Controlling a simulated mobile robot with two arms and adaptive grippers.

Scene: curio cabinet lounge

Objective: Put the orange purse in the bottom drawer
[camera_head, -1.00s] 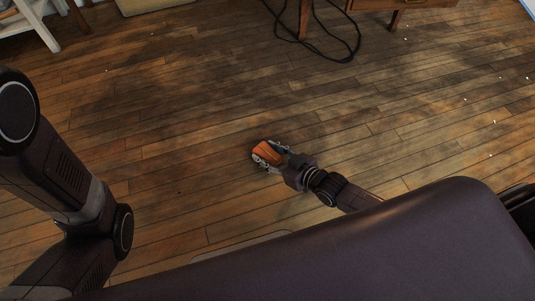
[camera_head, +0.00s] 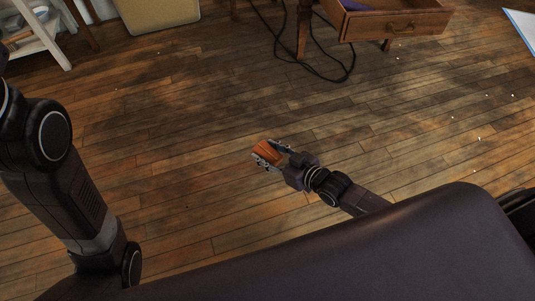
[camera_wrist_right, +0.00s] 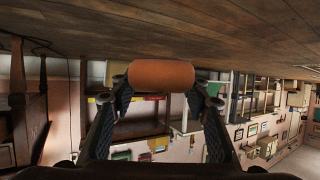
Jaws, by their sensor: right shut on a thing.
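The orange purse (camera_head: 266,152) is held between the fingers of my right gripper (camera_head: 271,154), out over the wooden floor in the head view. In the right wrist view the purse (camera_wrist_right: 161,75) sits across the fingertips, with a finger on each side. A wooden drawer (camera_head: 394,22) stands pulled out at the top right of the head view, with something blue inside. Whether it is the bottom drawer I cannot tell. My left arm shows at the left edge of the head view, but its gripper is out of the picture.
A black cable (camera_head: 318,70) lies looped on the floor by the wooden furniture legs. A pale box-like thing (camera_head: 157,13) and a white shelf stand (camera_head: 36,38) are at the top left. A white-blue flat thing (camera_head: 522,28) is at the right edge. The middle floor is clear.

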